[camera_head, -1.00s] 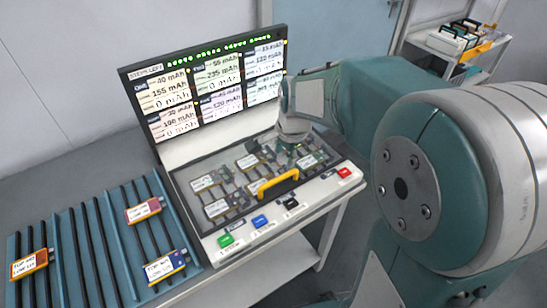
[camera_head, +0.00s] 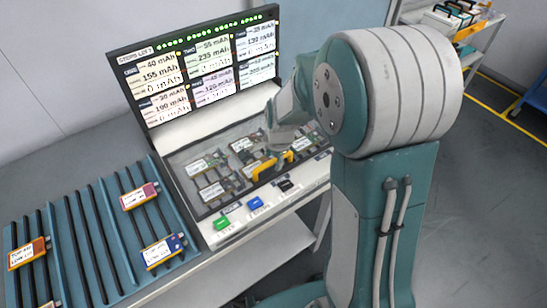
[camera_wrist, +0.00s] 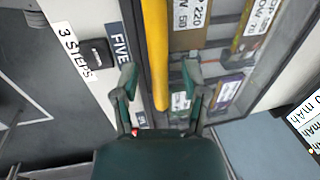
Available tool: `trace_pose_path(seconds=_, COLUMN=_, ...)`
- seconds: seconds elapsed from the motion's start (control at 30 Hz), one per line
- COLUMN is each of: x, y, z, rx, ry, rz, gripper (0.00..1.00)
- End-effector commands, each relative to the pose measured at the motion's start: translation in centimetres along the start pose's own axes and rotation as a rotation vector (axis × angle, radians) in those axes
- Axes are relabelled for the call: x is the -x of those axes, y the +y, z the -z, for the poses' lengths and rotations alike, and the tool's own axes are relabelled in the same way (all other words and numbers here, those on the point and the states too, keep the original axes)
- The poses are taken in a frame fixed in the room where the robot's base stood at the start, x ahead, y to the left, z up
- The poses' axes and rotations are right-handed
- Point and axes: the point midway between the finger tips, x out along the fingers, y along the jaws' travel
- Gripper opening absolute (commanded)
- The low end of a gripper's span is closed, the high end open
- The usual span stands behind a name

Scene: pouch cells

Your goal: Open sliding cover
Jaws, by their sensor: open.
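The sliding cover (camera_head: 228,190) is a clear panel over the tester's bay, with a yellow bar handle (camera_head: 264,169) along its front edge. Pouch cells show through the panel. The handle also shows upright in the wrist view (camera_wrist: 156,50). My gripper (camera_wrist: 160,72) is open, with one dark green finger on each side of the handle's near end. Gaps show between the handle and both fingers in that picture; the depth is hard to judge. In the head view my gripper (camera_head: 284,150) is at the handle's right part, and its fingers are partly hidden.
A row of coloured buttons, such as the green one (camera_head: 222,223), lines the front ledge. The upright screen (camera_head: 205,75) stands behind the bay. A blue rack (camera_head: 75,250) with several pouch cells lies at left. Open floor is at right.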

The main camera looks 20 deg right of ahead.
Motion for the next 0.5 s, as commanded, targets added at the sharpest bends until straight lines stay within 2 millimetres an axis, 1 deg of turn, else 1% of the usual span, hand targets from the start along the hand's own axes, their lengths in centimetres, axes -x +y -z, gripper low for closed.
trace_pose_path(seconds=0.1, x=0.02, y=0.0, z=0.0, rx=0.0, ry=0.0, rz=0.0, gripper=0.57)
trace_pose_path(seconds=0.13, x=0.02, y=0.0, z=0.0, rx=0.0, ry=0.0, rz=0.0, gripper=0.52)
trace_pose_path(seconds=0.17, x=0.03, y=0.0, z=0.0, rx=0.0, ry=0.0, rz=0.0, gripper=0.39)
trace_pose_path(seconds=0.2, x=0.03, y=0.0, z=0.0, rx=0.0, ry=0.0, rz=0.0, gripper=0.21)
trace_pose_path(seconds=0.23, x=0.03, y=0.0, z=0.0, rx=0.0, ry=0.0, rz=0.0, gripper=0.08)
trace_pose_path(seconds=0.27, x=0.03, y=-0.01, z=0.0, rx=0.0, ry=0.0, rz=0.0, gripper=0.0)
trace_pose_path(seconds=0.5, x=0.01, y=-0.04, z=0.0, rx=0.0, ry=0.0, rz=0.0, gripper=0.0)
